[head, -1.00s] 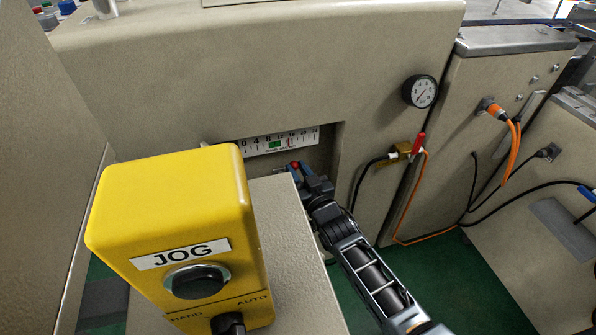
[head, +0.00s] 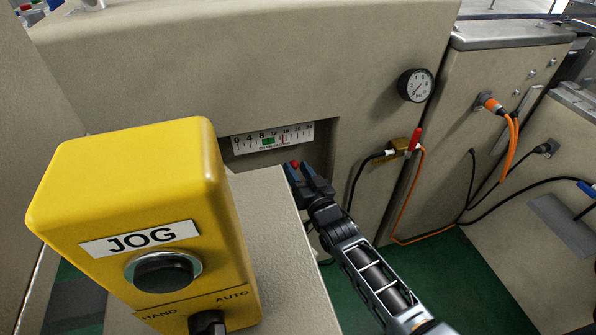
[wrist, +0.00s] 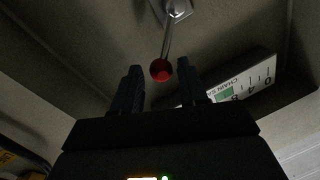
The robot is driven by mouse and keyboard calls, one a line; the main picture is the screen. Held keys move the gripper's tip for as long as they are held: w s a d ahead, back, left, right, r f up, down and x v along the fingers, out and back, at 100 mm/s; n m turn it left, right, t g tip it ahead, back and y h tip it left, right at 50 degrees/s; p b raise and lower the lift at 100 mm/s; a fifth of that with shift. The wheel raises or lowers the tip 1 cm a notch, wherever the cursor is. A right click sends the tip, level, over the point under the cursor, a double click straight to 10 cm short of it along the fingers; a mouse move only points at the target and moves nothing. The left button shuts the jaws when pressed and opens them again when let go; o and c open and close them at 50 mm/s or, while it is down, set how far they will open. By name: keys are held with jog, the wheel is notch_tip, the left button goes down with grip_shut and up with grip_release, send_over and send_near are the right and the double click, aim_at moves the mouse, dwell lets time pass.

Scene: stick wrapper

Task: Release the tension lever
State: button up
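The tension lever is a metal rod (wrist: 167,40) with a red ball knob (wrist: 160,71), seen in the wrist view; the rod runs up to a metal mount (wrist: 172,10) on the machine wall. In the head view the red knob (head: 295,163) shows small at the fingertips, in the recess of the beige machine. My gripper (wrist: 160,80) is open, with one dark finger on each side of the knob in the picture. A gap shows on both sides. I cannot tell how deep the knob sits between the fingers. In the head view my gripper (head: 308,172) reaches into the recess.
A chain scale (head: 272,138) with green and red marks is behind the lever. A yellow JOG box (head: 130,190) on a beige pedestal (head: 268,230) stands close on the left. A dial gauge (head: 415,85), a red-handled valve (head: 415,139) and orange and black cables are to the right.

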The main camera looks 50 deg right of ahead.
jog(key=shift+o, duration=0.8)
jog(key=v, duration=0.7)
jog(key=shift+s+a, duration=0.2)
jog(key=shift+s, duration=0.15)
